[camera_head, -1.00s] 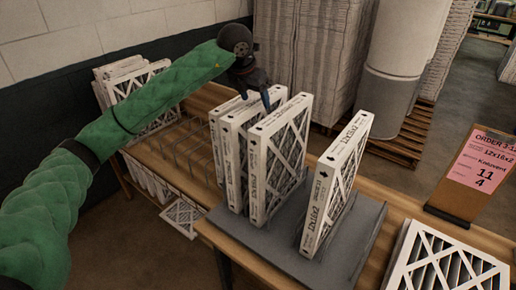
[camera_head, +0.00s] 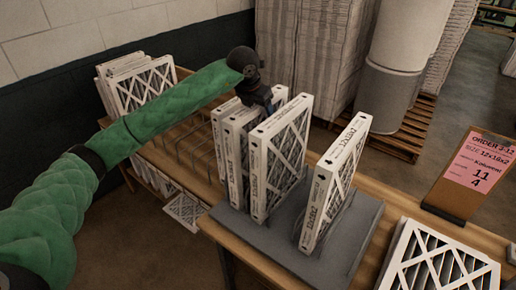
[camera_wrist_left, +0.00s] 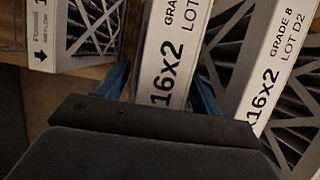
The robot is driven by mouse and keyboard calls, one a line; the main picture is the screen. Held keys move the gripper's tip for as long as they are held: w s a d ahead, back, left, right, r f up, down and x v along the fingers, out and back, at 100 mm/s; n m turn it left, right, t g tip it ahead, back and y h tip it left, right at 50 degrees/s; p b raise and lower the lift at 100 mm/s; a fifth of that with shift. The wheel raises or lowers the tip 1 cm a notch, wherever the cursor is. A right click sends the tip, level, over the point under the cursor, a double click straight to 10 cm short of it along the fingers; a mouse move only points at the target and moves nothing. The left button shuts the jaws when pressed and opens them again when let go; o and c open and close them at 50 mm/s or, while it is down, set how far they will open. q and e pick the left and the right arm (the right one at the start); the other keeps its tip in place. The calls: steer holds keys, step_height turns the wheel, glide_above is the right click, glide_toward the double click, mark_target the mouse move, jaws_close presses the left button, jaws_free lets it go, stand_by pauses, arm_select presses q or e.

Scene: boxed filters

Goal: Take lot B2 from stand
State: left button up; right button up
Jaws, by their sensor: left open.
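Several white-framed boxed filters stand upright on and beside the grey stand (camera_head: 352,245). One filter (camera_head: 275,165) stands left of centre, with another (camera_head: 236,150) close on its left. A further filter (camera_head: 335,185) stands apart on the right. My left gripper (camera_head: 268,100) is open at the tops of the left group. In the left wrist view its blue fingers (camera_wrist_left: 162,88) lie either side of a filter marked 16x2 (camera_wrist_left: 168,55); its lot code is cut off. The filter to its right (camera_wrist_left: 262,85) reads LOT D2. I cannot read B2 anywhere. My right gripper is not in view.
A wire rack (camera_head: 178,150) and more filters (camera_head: 145,85) stand at the left. An order card (camera_head: 472,170) and a pile of filters (camera_head: 440,262) are at the right. A wrapped stack (camera_head: 310,50) rises behind. The stand has a wide gap before its right filter.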

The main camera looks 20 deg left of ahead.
arm_select(q)
steer(key=shift+f+b, duration=0.3)
steer(key=shift+b, duration=0.35)
stand_by(0.7)
jaws_close()
stand_by(0.4)
steer(key=shift+r, duration=0.1)
